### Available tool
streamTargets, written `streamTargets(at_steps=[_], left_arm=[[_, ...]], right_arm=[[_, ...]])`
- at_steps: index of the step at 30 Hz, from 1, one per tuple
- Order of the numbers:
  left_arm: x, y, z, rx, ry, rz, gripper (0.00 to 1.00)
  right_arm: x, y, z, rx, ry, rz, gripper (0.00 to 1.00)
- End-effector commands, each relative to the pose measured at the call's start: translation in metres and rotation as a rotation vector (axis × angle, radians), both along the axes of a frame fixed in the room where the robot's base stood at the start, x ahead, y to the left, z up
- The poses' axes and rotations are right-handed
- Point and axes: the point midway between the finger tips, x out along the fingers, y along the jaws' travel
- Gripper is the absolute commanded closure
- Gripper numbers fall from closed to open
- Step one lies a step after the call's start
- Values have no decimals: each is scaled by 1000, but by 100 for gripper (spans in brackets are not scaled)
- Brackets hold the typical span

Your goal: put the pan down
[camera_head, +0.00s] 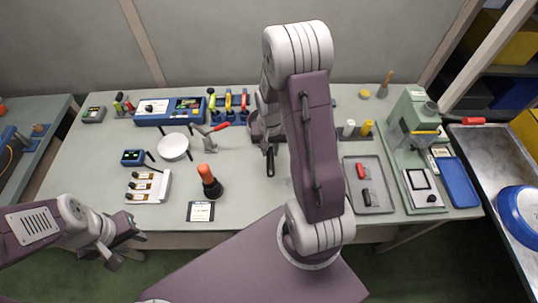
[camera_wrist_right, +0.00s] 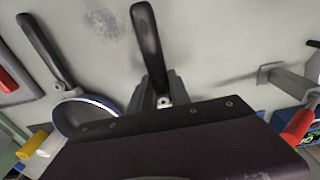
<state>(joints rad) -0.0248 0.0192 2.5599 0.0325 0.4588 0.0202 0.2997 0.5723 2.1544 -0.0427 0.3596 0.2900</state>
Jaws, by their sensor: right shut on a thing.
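My right arm reaches over the middle of the bench. In the right wrist view its gripper (camera_wrist_right: 163,90) is shut on a black handle (camera_wrist_right: 147,35), which also shows in the head view (camera_head: 270,162). The body of the held thing is mostly hidden, and I cannot tell whether it touches the bench. A pan (camera_wrist_right: 82,113) with a blue rim and a dark handle lies beside the gripper in the wrist view, not in its grip. My left gripper (camera_head: 124,244) is open and empty in front of the bench's left front edge.
A white round dish (camera_head: 173,147) and an orange-topped bottle (camera_head: 208,182) stand on the left of the bench. A grey tray (camera_head: 378,198) and a green machine (camera_head: 405,125) are at the right.

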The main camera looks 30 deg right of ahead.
Motion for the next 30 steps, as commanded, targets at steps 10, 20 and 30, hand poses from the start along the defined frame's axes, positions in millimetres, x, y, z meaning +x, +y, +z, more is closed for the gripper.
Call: streamTargets(at_steps=[10,20,30], left_arm=[[0,0,-1,0,0,0,64],[0,0,-1,0,0,0,64],[0,0,-1,0,0,0,64]], right_arm=[[1,0,-35,0,1,2,100],[1,0,-41,0,0,1,57],[1,0,-39,-1,-1,1,55]])
